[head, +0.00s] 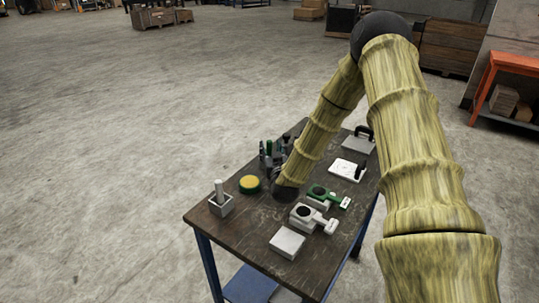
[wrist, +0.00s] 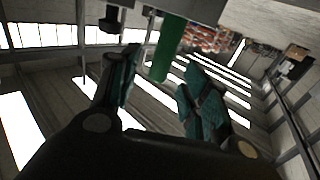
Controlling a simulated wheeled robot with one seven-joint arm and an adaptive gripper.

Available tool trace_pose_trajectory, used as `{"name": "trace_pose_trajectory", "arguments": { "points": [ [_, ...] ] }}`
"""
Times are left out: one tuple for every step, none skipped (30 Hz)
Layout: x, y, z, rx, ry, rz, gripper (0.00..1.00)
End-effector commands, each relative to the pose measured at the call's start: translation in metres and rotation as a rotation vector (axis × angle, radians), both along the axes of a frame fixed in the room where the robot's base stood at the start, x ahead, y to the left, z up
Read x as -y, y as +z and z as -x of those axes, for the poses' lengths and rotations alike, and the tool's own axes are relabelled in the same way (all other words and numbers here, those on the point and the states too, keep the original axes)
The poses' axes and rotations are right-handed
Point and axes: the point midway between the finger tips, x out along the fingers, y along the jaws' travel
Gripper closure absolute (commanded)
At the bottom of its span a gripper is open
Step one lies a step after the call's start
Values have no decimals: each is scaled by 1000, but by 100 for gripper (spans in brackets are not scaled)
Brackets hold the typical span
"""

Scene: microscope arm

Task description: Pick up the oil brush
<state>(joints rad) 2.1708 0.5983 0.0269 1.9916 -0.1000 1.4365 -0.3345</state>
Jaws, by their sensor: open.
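A green upright handle, which looks like the oil brush (wrist: 168,45), projects from a grey block (wrist: 200,9) in the wrist view. In the head view, green (head: 268,148) shows behind my gripper at the table's far left edge, partly hidden. My gripper (wrist: 158,72) is open, with one teal-padded finger on each side of the handle's free end in the picture. I see no contact, and cannot tell how deep the handle sits between the fingers. In the head view my gripper (head: 273,168) is low over the table. No bristles are visible.
The dark table (head: 238,232) also carries a grey box with a white cylinder (head: 219,190), a yellow-topped round button (head: 250,183), a green-and-grey device (head: 325,194), a white-and-grey device (head: 308,216), and a grey block (head: 287,242). An orange shelf (head: 511,64) stands far right.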

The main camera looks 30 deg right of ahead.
Motion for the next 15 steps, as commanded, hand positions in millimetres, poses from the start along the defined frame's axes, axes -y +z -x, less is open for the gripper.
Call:
{"name": "trace_pose_trajectory", "arguments": {
  "points": [
    [4, 4, -7, 1, -2, 0, 54],
    [6, 3, -10, 1, -2, 1, 54],
    [8, 3, -15, 1, -2, 1, 54],
    [9, 2, -19, 1, -1, 1, 54],
    [10, 2, -22, 1, -1, 1, 54],
    [12, 2, -26, 1, -1, 1, 54],
    [13, 1, -28, 1, -1, 1, 54],
    [13, 1, -30, 0, -1, 1, 54],
    [14, 1, -32, 0, -1, 1, 54],
    [15, 1, -33, 0, 0, 1, 54],
    [15, 1, -34, 0, 0, 1, 54],
    [15, 0, -34, 0, 0, 1, 54],
    [15, 0, -34, 0, 0, 1, 54],
    [15, 0, -34, 0, 0, 1, 54],
    [15, 0, -34, 0, 0, 1, 54]
  ]
}}
